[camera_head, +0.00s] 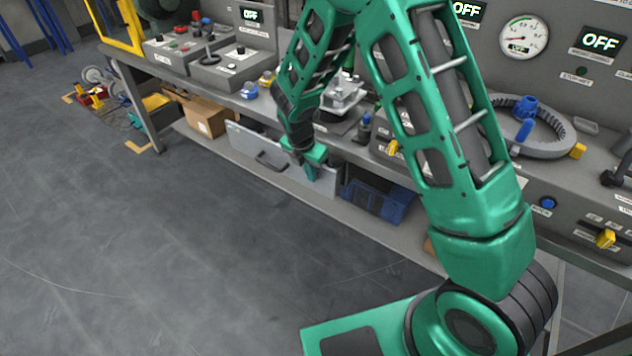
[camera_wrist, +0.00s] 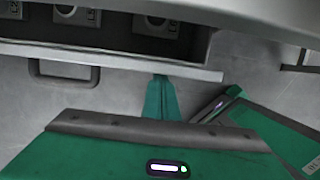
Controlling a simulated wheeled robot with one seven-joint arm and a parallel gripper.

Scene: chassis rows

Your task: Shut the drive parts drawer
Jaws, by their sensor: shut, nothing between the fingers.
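The drive parts drawer (camera_head: 240,147) is a light grey drawer under the bench, with a dark bar handle (camera_head: 270,161) on its front. In the wrist view the drawer (camera_wrist: 130,65) stands open, and grey square parts (camera_wrist: 77,14) show inside it. Its handle (camera_wrist: 63,73) is at the left. My gripper (camera_head: 311,172) is shut and empty at the right part of the drawer front. In the wrist view my gripper's fingers (camera_wrist: 162,92) reach the front's edge, right of the handle. I cannot tell whether they touch it.
A cardboard box (camera_head: 205,117) stands left of the drawer on the low shelf (camera_head: 395,228). A blue crate (camera_head: 378,200) stands to its right. The bench above carries control boxes (camera_head: 225,68) and a ring gear (camera_head: 540,140). The floor (camera_head: 150,250) in front is clear.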

